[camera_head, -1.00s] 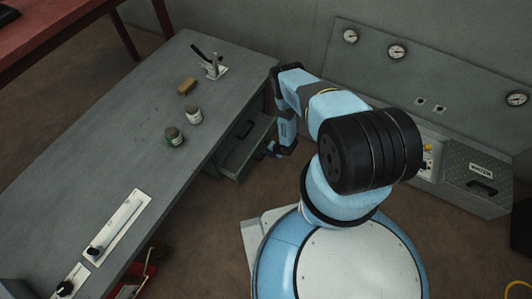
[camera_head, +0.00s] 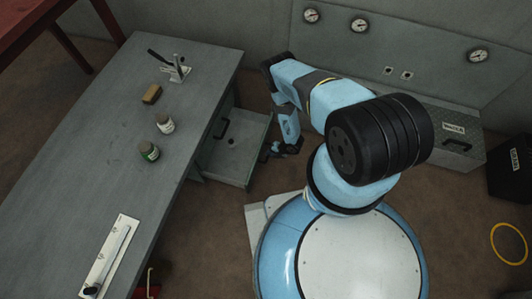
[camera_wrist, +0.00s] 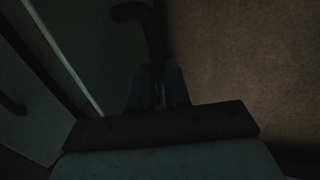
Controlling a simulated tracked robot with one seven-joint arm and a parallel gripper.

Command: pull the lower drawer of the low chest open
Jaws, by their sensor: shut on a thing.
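A small dark thing (camera_head: 232,142) lies inside. A dark handle (camera_head: 222,128) shows on the chest front above the open drawer. My gripper (camera_head: 275,151) is low at the outer front of the drawer, shut on the drawer's handle. The grip itself is small and dark in the head view. In the dim wrist view, my fingers (camera_wrist: 158,88) close around a dark bar, the drawer handle (camera_wrist: 143,14).
The grey bench (camera_head: 95,130) carries a brown block (camera_head: 152,94), two jars, a lever fixture (camera_head: 178,70) and a slide panel (camera_head: 110,257). Brown floor is free beside the drawer.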

